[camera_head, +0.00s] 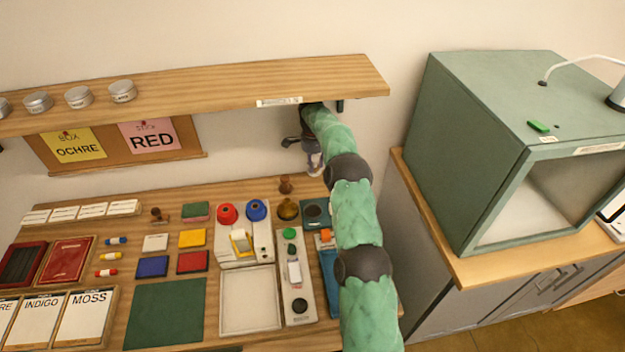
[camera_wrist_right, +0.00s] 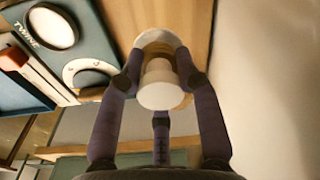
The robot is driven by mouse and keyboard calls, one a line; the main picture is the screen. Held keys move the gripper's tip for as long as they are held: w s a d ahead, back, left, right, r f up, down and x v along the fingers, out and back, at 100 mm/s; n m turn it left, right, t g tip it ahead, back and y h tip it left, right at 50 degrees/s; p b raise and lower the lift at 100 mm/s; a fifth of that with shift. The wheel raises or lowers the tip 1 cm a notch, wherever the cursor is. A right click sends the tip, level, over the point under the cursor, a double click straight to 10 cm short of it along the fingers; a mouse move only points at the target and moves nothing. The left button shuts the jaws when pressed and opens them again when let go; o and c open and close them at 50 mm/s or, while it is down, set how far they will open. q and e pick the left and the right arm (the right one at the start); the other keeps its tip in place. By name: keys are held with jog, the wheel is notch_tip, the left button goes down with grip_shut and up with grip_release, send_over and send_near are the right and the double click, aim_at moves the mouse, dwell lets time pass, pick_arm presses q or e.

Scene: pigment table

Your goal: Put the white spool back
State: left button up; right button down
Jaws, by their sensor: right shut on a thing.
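The white spool (camera_wrist_right: 160,88) shows in the right wrist view, held upright between the fingers of my right gripper (camera_wrist_right: 160,75). In the head view my right gripper (camera_head: 313,165) is under the shelf near the back wall, above the back edge of the table, and mostly hides what it holds. A teal board (camera_head: 316,209) with a dark round spot lies on the table just in front of it. The right wrist view shows a teal board (camera_wrist_right: 18,65) marked TWINE with a white-rimmed round spot. My left gripper is in neither view.
A wooden shelf (camera_head: 220,90) with several tins hangs above the gripper. A green open booth (camera_head: 480,130) stands on the right.

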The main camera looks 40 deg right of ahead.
notch_tip(320, 180, down, 8)
jog(key=shift+r+b, duration=0.25)
jog(key=shift+b, duration=0.5)
jog(key=shift+r, duration=0.1)
jog(key=c, duration=0.9)
grip_release()
jog(key=shift+f, duration=0.2)
jog(key=shift+o, duration=0.2)
jog(key=shift+a+r+p, duration=0.2)
jog(key=shift+r+p, duration=0.7)
jog(key=shift+r, duration=3)
